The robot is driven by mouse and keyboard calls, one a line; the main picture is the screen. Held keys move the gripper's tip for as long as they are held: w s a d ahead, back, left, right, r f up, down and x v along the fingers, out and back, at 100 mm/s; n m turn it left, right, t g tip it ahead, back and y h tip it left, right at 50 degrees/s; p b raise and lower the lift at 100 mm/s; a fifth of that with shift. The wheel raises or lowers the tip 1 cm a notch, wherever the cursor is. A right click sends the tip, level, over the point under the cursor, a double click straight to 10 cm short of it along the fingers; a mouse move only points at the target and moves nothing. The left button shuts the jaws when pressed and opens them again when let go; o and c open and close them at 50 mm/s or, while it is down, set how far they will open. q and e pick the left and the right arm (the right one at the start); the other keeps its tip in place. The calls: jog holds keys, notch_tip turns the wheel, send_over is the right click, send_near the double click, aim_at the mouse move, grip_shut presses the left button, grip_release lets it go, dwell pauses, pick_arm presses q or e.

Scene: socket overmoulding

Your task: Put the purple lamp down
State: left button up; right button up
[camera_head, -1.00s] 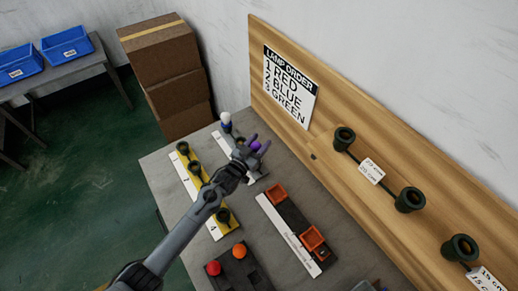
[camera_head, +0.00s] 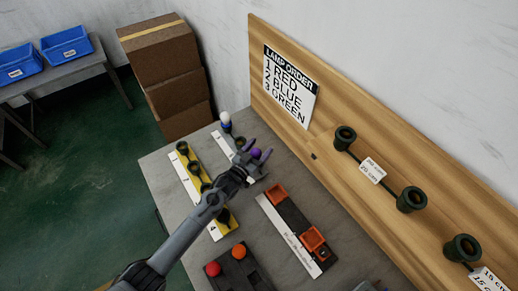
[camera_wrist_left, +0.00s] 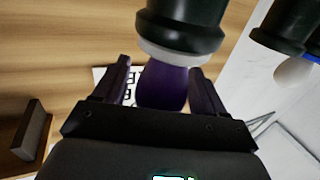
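The purple lamp (camera_head: 257,153) is a rounded bulb on the far part of the grey table. In the left wrist view its purple bulb (camera_wrist_left: 163,88) has a pale collar against a black socket (camera_wrist_left: 180,22), and it appears seated there. My left gripper (camera_head: 258,149) is around the bulb; in the left wrist view its two fingers (camera_wrist_left: 163,85) stand on either side, with a small gap showing at the left finger. It looks open. The arm hides most of the socket in the head view. My right gripper is not in view.
A white lamp (camera_head: 225,117) stands nearby on the white-strip rack. A yellow rack (camera_head: 196,181) with dark sockets is left of the arm. Red and orange lamps sit in a dark block (camera_head: 240,272). A rack with orange trays (camera_head: 312,240) is right. The wooden board (camera_head: 400,150) bounds the back.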

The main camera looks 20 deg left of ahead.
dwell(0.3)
pick_arm(q)
jog(key=shift+s, duration=0.15)
jog(key=v, duration=0.5)
jog(key=shift+s+d+f+p, duration=0.15)
jog(key=shift+s+p, duration=0.2)
jog(key=shift+s, duration=0.1)
jog(key=shift+s+a, duration=0.2)
jog(key=shift+s, duration=0.5)
